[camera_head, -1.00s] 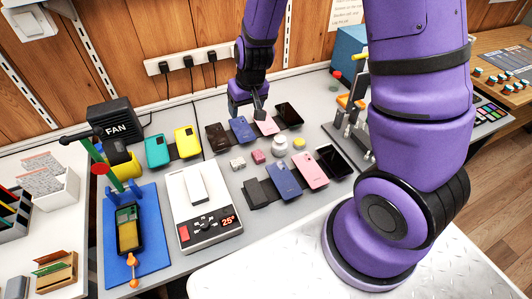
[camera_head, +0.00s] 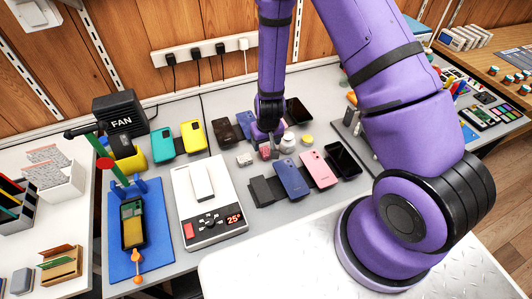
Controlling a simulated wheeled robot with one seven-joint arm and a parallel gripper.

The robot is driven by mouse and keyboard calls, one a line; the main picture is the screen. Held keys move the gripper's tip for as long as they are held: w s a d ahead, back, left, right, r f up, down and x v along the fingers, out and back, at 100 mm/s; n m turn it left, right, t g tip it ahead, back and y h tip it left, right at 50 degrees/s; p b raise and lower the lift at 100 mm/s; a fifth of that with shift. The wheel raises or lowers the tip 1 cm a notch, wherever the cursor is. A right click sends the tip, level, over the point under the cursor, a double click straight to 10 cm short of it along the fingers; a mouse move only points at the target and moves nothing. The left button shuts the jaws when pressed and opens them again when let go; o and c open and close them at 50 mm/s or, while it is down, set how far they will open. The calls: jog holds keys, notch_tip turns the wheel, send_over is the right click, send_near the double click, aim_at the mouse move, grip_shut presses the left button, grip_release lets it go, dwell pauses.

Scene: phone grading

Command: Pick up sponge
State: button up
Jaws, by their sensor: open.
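A small pink block (camera_head: 265,153), likely the sponge, lies on the grey table between the two rows of phones. My gripper (camera_head: 269,142) points down right over it, with its fingers open close to the block. The gripper hides part of the block and of the pink phone behind it. I cannot tell whether the fingers touch the block.
Small whitish blocks (camera_head: 245,159) sit just left of the pink block. A round white jar (camera_head: 288,143) and a small yellow pot (camera_head: 307,140) stand close to its right. The front-row blue phone (camera_head: 291,180) and pink phone (camera_head: 318,170) lie nearer.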

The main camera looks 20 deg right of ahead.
aim_at(266, 151)
jog(key=shift+w+d+f, duration=0.1)
jog(key=shift+w+f, duration=0.05)
jog(key=shift+f, duration=0.85)
jog(key=shift+w+f, duration=0.2)
jog(key=shift+f, duration=0.85)
jog(key=shift+w+d+f, duration=0.1)
jog(key=shift+w+f, duration=0.05)
jog(key=shift+f, duration=0.85)
jog(key=shift+c, duration=0.5)
jog(key=c, duration=1)
jog(key=shift+o, duration=0.2)
jog(key=shift+r, duration=0.15)
notch_tip(266, 151, up, 10)
jog(key=shift+o, duration=0.6)
